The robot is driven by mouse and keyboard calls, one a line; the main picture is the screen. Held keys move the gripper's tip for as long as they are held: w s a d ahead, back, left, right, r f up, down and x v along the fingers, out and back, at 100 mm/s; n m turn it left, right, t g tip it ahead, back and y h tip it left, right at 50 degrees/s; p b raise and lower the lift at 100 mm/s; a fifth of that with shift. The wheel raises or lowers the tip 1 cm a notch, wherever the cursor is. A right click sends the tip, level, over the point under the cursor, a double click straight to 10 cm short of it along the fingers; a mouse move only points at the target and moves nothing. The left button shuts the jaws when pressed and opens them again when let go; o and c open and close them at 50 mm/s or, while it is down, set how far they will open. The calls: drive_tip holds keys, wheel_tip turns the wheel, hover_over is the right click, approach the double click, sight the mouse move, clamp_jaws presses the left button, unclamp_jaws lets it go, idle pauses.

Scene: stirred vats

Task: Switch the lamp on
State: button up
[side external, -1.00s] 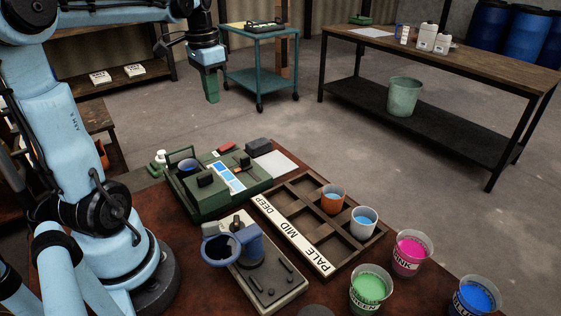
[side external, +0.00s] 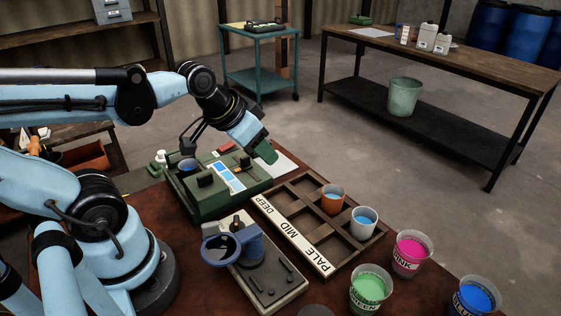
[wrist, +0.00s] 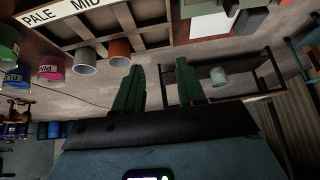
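A green bench unit (side external: 205,205) stands on the brown table, with a black block, a blue and white strip (side external: 224,177), small controls and a blue-filled cup (side external: 187,165) at its back left. I cannot tell which part is the lamp or its switch, or whether it is lit. My gripper (side external: 266,152) is above the far right end of this unit, tilted down to the right, and hides part of that area. In the wrist view its two green fingers (wrist: 160,65) are apart with nothing between them.
A wooden rack (side external: 291,235) marked DEEP, MID, PALE holds an orange cup (side external: 332,199) and a pale cup (side external: 364,221). A blue-ringed device (side external: 232,244) stands in front. Pink (side external: 410,254), green (side external: 370,290) and blue (side external: 474,298) cups stand at right.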

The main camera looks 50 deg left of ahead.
drive_tip(key=shift+o, duration=0.8)
drive_tip(key=a+r+g, duration=0.1)
drive_tip(key=a, duration=1.1)
drive_tip(key=shift+a+r+g, duration=0.15)
drive_tip(key=shift+a+g, duration=0.2)
drive_tip(key=shift+g, duration=0.05)
approach(226, 145)
drive_tip(key=shift+x, duration=3.75)
drive_tip(key=shift+d, duration=0.1)
